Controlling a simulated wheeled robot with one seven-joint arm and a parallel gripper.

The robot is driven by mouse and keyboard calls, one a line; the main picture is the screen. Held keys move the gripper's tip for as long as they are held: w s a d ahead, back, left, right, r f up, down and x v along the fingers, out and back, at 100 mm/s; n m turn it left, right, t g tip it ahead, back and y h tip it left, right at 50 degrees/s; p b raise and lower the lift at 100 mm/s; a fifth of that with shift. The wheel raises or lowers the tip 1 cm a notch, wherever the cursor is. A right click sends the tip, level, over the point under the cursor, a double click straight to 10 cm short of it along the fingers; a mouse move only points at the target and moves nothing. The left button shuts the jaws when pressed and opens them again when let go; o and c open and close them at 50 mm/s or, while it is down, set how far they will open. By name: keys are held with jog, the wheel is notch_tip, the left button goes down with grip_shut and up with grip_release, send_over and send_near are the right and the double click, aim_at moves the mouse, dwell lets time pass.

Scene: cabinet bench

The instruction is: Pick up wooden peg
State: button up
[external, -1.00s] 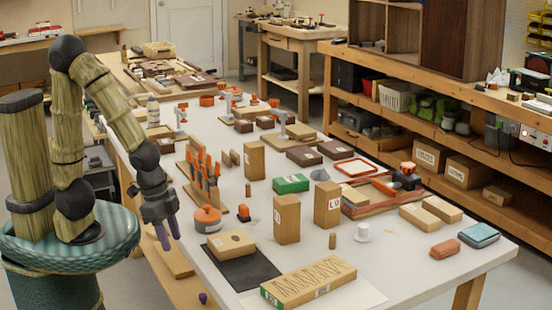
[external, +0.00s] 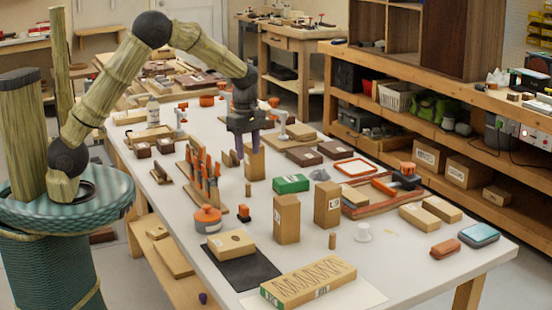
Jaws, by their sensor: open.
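A small upright wooden peg (external: 332,240) stands on the white table between the tall wooden blocks and a small white piece. A second small wooden peg-like piece (external: 248,189) stands farther back, near the orange-handled tool rack. My gripper (external: 246,150) is over the table, pointing down, open with nothing visible between its fingers. It is above and behind the second piece and well away from the first peg. Its fingers overlap a tall wooden block (external: 255,165) in the picture; whether they touch it I cannot tell.
The tool rack (external: 203,180) stands left of my gripper, and a green box (external: 291,183) lies to its right. Two tall blocks (external: 287,220) (external: 328,204) stand nearer the front. An orange-lidded pot (external: 207,219) is at front left.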

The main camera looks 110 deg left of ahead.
jog(key=s+a+r+n+p, duration=0.1)
jog(key=s+a+r+n, duration=0.1)
jog(key=a+n, duration=0.4)
jog(key=shift+s+a, duration=0.25)
jog(key=shift+a, duration=0.55)
jog(key=p, duration=0.1)
send_near(248, 184)
jog(key=f, duration=0.5)
jog(key=shift+w+a+f, duration=0.2)
jog(key=shift+w+a, duration=0.05)
jog(key=shift+a, duration=0.15)
jog(key=shift+s+d+f+p, duration=0.1)
jog(key=shift+f+p, duration=0.1)
jog(key=shift+f, duration=0.65)
jog(key=shift+w+d+f+p, duration=0.1)
jog(key=shift+f+p, duration=0.1)
jog(key=shift+f, duration=0.7)
jog(key=shift+s+d+f+p, duration=0.1)
jog(key=shift+f+p, duration=0.1)
jog(key=shift+f, duration=0.65)
